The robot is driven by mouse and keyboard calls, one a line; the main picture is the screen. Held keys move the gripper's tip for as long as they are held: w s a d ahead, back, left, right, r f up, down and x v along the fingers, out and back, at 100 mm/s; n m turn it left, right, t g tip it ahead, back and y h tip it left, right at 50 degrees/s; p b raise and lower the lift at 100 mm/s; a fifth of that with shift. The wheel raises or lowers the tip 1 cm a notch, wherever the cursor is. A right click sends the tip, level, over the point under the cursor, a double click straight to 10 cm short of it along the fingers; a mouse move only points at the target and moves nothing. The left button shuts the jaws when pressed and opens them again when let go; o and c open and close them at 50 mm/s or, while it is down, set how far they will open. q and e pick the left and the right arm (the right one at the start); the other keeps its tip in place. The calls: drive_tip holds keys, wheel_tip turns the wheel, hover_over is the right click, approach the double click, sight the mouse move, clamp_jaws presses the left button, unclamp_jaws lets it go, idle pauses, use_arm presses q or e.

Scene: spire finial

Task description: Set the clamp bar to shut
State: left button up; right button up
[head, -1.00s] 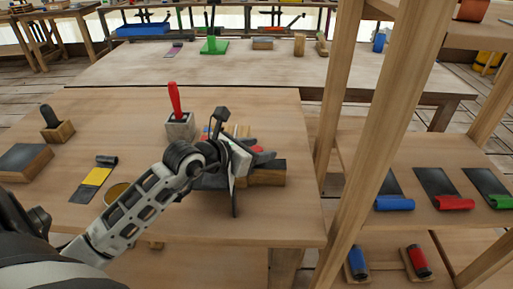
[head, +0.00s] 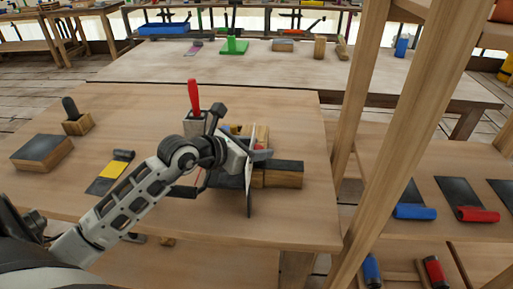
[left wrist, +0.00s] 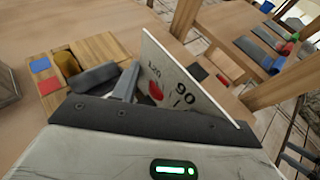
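A wooden fixture (head: 283,174) with a dark top stands near the right of the front table. An upright white plate (head: 252,150) with a dark edge stands at it. In the left wrist view this plate (left wrist: 187,90) carries the numbers 120 and 90 and a red mark. Beside it, a wooden part (left wrist: 95,47) bears a blue patch, a red patch and a brown rounded piece. I cannot make out the clamp bar for certain. My left gripper (head: 250,153) is at the plate, with fingers (left wrist: 112,80) beside it; their gap and any hold are unclear. My right gripper is out of view.
A red-handled tool (head: 193,96) stands upright in a block behind my left wrist. A dark-topped block (head: 42,153) and a yellow-and-black piece (head: 112,171) lie left. A wooden shelf post (head: 365,145) rises close on the right. The table's front left is mostly clear.

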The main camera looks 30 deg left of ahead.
use_arm(q)
drive_tip(key=shift+s, duration=0.15)
drive_tip(key=b+v, duration=0.1)
drive_tip(key=v, duration=1.3)
drive_tip(key=shift+s+a+r+b, duration=0.15)
drive_tip(key=shift+s+b, duration=0.15)
drive_tip(key=shift+s, duration=0.05)
drive_tip(key=shift+s+a+r, duration=0.1)
drive_tip(key=shift+s+r, duration=0.1)
drive_tip(key=shift+s, duration=0.2)
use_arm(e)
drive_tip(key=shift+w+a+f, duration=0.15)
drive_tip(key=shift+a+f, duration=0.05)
